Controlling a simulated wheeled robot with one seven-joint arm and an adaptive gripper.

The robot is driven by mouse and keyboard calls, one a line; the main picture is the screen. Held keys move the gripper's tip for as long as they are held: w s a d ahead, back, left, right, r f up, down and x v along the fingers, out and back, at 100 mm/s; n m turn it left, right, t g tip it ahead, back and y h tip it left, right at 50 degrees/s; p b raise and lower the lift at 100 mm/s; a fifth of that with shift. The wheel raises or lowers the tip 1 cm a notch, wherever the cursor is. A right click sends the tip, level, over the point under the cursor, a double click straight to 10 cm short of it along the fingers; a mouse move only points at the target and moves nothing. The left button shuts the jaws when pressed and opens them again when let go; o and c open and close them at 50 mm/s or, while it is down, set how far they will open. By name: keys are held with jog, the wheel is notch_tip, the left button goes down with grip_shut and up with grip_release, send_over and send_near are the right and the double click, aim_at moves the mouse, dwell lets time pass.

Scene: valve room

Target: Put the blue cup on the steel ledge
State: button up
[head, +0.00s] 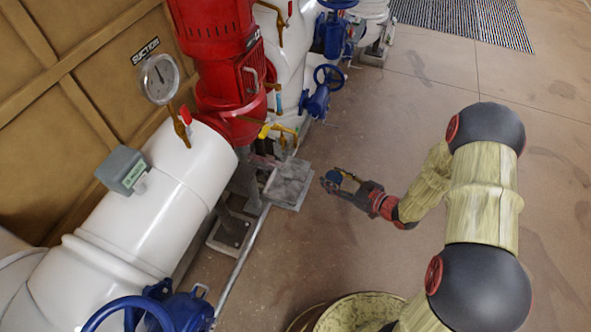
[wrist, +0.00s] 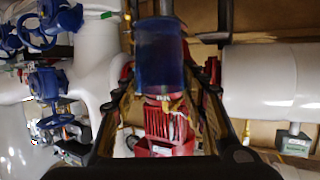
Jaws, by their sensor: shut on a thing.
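The blue cup (wrist: 162,55) is between the two fingers of my gripper (head: 341,180), which is shut on it. In the head view the cup (head: 333,176) is small, at the tip of my gripper, partly covered by the fingers. My gripper holds it over open floor, to the right of the red pump's foot. A grey flat-topped block (head: 290,184) stands at that foot, left of my gripper; it may be the steel ledge, but I cannot tell for sure. The cup is apart from it in the head view.
The red pump (head: 220,65) and white pipes (head: 150,210) fill the left side. Blue valve wheels (head: 328,76) stand behind, and another valve (head: 165,308) is at the bottom left. A yellowish round container (head: 362,312) is at the bottom. Brown floor (head: 420,85) is clear beyond my arm.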

jog(key=shift+a+r+b+x, duration=0.2)
jog(key=shift+b+x, duration=0.8)
jog(key=shift+x, duration=2)
jog(key=shift+a+r+b+x, duration=0.1)
jog(key=shift+r+b+x, duration=0.25)
jog(key=shift+b+x, duration=1.7)
jog(key=shift+a+r+x, duration=0.1)
jog(key=shift+r+x, duration=0.15)
jog(key=shift+x, duration=3.7)
jog(key=shift+s, duration=0.1)
jog(key=shift+f, duration=0.2)
jog(key=o, duration=1)
jog(key=shift+r, duration=0.1)
jog(key=shift+s+d+r, duration=0.1)
jog(key=shift+r, duration=0.05)
jog(key=p+v, duration=0.4)
jog(key=v, duration=0.7)
jog(key=shift+s+d+r, duration=0.1)
jog(key=shift+d+r, duration=0.1)
jog(key=shift+d, duration=0.15)
